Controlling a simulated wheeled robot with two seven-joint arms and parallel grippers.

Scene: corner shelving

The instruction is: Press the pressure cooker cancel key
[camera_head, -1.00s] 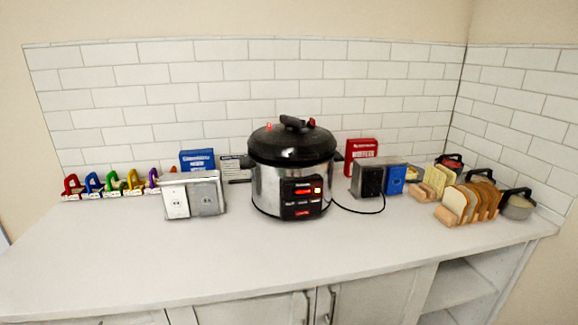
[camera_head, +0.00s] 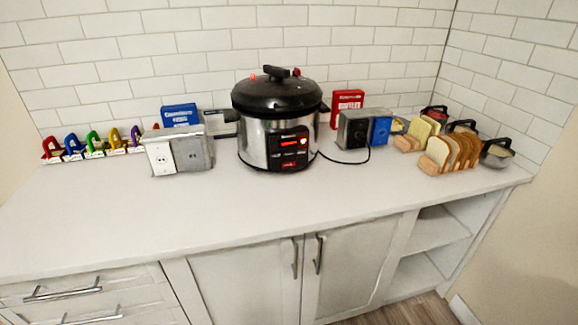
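The pressure cooker (camera_head: 262,137) stands upright on the white counter, near the wall and close to the middle of the view. It has a steel body and a black lid (camera_head: 277,95) with a handle on top. Its black control panel (camera_head: 288,148) faces the front right and shows a lit orange-red display and small keys. The key labels are too small to read, so I cannot tell which one is cancel. Neither of my grippers shows in the view.
White and grey outlet boxes (camera_head: 178,153) stand left of the cooker, with a blue box (camera_head: 180,115) behind. A black cord runs right to a dark box (camera_head: 352,130). Bread slices in a rack (camera_head: 449,153) stand farther right. The counter front (camera_head: 230,215) is clear; cabinets lie below.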

